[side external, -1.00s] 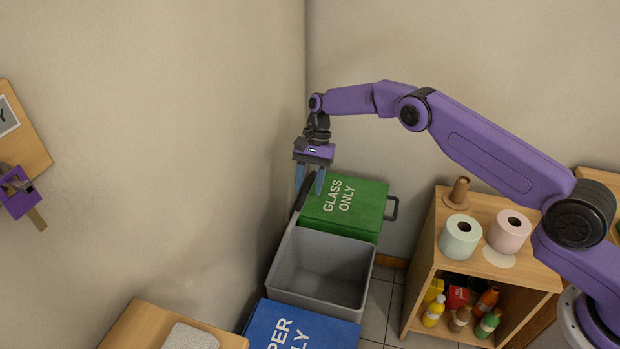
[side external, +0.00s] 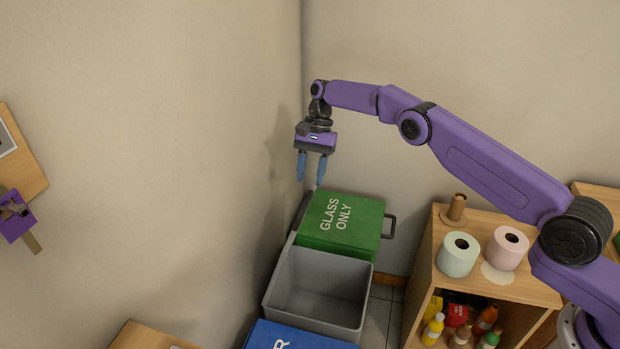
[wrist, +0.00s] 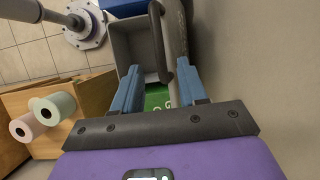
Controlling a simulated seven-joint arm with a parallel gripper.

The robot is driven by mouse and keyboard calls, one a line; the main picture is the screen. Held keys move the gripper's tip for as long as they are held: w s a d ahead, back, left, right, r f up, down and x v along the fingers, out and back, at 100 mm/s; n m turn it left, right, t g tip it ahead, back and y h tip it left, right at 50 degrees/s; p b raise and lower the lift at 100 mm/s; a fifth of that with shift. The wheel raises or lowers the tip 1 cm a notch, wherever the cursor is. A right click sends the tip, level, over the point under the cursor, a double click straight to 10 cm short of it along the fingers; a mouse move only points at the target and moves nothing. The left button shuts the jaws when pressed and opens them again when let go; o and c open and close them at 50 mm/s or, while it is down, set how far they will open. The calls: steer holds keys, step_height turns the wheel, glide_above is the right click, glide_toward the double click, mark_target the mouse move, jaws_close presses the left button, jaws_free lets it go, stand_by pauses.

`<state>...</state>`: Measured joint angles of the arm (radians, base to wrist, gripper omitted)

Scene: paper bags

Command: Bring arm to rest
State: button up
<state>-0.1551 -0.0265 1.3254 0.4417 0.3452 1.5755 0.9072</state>
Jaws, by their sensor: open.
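My gripper (side external: 312,167) hangs fingers-down in the air above the bins, near the corner of the walls. Its two blue fingers are apart with nothing between them. In the wrist view the gripper (wrist: 162,85) also shows spread fingers. Below it stands a bin with a green lid marked "GLASS ONLY" (side external: 340,222). The gripper does not touch it. A grey bin (side external: 318,292) in front of it is open and looks empty inside.
A blue "PAPER ONLY" lid (side external: 300,337) lies at the bottom edge. Walls stand close at left and behind.

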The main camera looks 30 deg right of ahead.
stand_by(0.4)
steer(key=shift+s+a+r, duration=0.1)
steer(key=shift+a+r, duration=0.05)
steer(key=shift+r, duration=0.05)
steer(key=s+a+r+n+h, duration=0.1)
steer(key=s+r+n, duration=0.3)
steer(key=s, duration=0.3)
steer(key=s+a+r+n+t+h, duration=0.1)
steer(key=s+r+n, duration=0.2)
steer(key=s+r, duration=0.35)
steer(key=s+a+r+n+h, duration=0.1)
steer(key=s+r+n, duration=0.25)
steer(key=s, duration=0.55)
steer(key=s+d+f+n+t, duration=0.1)
steer(key=s+d+n, duration=0.4)
steer(key=s+d, duration=0.3)
steer(key=s+d+f+n+t, duration=0.1)
steer(key=s+d+n, duration=0.5)
steer(key=s, duration=1)
steer(key=shift+d+f, duration=0.45)
steer(key=shift+d, duration=0.6)
